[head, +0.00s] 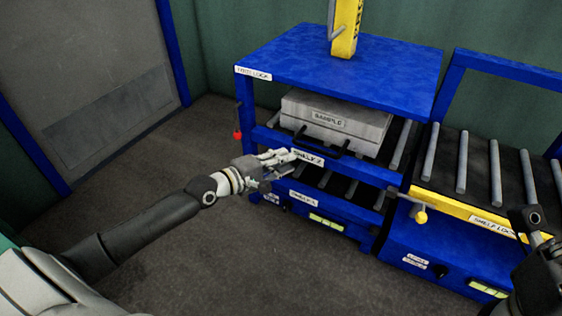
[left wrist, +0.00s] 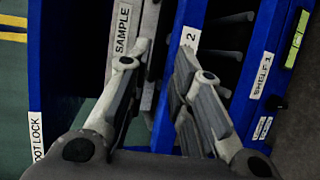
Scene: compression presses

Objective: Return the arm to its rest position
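My left arm reaches in from the left in the head view, and its gripper (head: 277,160) is in front of the blue press rack at the SHELF 2 label (head: 307,158). In the left wrist view the two fingers of the left gripper (left wrist: 163,75) are apart with nothing held between them. The grey SAMPLE box (head: 340,122) with a black front handle (head: 321,141) lies on the rollers of the upper shelf. Part of my right arm shows at the lower right edge of the head view; its fingers are not visible.
The blue rack (head: 340,58) has a yellow post (head: 346,30) on top and a red-knobbed lever (head: 238,134) at its left side. A roller table with a yellow front rail (head: 450,206) stands at the right. A grey door (head: 85,80) is at the left. The floor (head: 130,180) between is clear.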

